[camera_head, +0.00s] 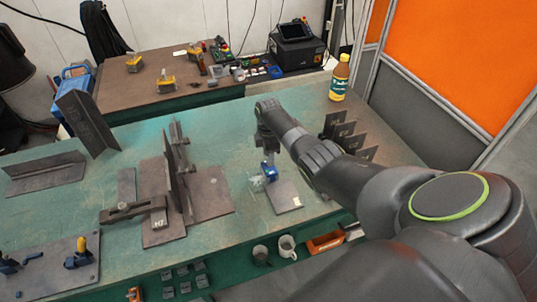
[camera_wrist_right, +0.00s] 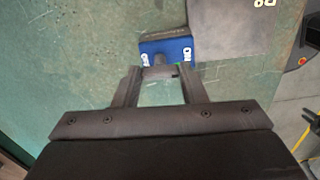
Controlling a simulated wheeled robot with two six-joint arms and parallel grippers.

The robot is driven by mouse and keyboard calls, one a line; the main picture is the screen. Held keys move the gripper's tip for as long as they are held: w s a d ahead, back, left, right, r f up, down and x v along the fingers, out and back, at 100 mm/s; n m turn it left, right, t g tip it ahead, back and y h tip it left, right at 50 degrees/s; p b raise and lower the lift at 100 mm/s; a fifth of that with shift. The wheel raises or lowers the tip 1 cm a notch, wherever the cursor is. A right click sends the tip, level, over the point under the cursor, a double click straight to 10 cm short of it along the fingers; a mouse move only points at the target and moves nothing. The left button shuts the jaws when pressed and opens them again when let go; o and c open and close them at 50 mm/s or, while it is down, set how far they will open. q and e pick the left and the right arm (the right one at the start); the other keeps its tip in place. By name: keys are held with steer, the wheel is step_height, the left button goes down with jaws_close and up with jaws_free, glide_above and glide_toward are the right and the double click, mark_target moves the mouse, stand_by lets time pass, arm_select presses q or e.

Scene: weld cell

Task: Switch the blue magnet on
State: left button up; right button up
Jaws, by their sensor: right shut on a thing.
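The blue magnet (camera_head: 268,173) sits on the green table beside a flat grey plate, just below my right gripper (camera_head: 267,153). In the right wrist view the blue magnet (camera_wrist_right: 170,48) shows white lettering at both ends of its face. My right gripper's fingers (camera_wrist_right: 158,73) reach to the near side of the magnet, with a small grey knob between them. The gripper is shut on that knob. The fingers partly hide the knob, and the switch position cannot be read. My left gripper is not in view.
The grey plate (camera_head: 285,196) lies right of the magnet. A steel fixture with upright plates (camera_head: 172,185) stands to the left. Several angled dark plates (camera_head: 338,130) and a yellow bottle (camera_head: 340,79) are behind my right arm. Mugs (camera_head: 287,246) hang near the front edge.

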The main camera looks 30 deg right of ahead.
steer(key=shift+w+n, duration=0.1)
steer(key=shift+n, duration=0.5)
steer(key=shift+r, duration=0.1)
steer(key=o, duration=1)
step_height(320, 180, up, 17)
steer(key=b, duration=0.1)
steer(key=shift+r+b, duration=0.15)
steer(key=shift+b, duration=0.2)
